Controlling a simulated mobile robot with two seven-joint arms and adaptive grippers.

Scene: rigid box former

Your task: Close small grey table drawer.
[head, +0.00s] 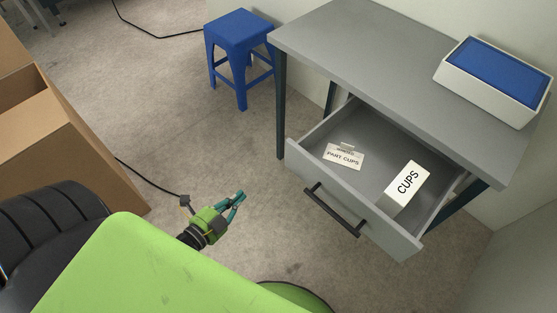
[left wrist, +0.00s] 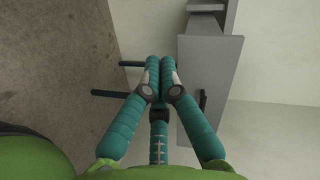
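A small grey table (head: 400,60) stands against the wall in the head view. Its drawer (head: 345,200) is pulled out, with a black bar handle (head: 333,209) on its front. Inside lie a white box marked CUPS (head: 407,184) and a PART CUPS label (head: 343,157). My left gripper (head: 240,197), green with teal fingers, is left of the drawer front, apart from the handle. In the left wrist view its fingertips (left wrist: 160,62) sit close together with nothing seen between them; whether it is shut is unclear. A grey panel (left wrist: 222,75) stands beyond. My right gripper is not in view.
A blue stool (head: 240,40) stands left of the table. A white bin with a blue top (head: 495,75) sits on the tabletop. Cardboard boxes (head: 75,150) stand at the left. Carpet floor between the boxes and the drawer is mostly clear, with a black cable (head: 150,177).

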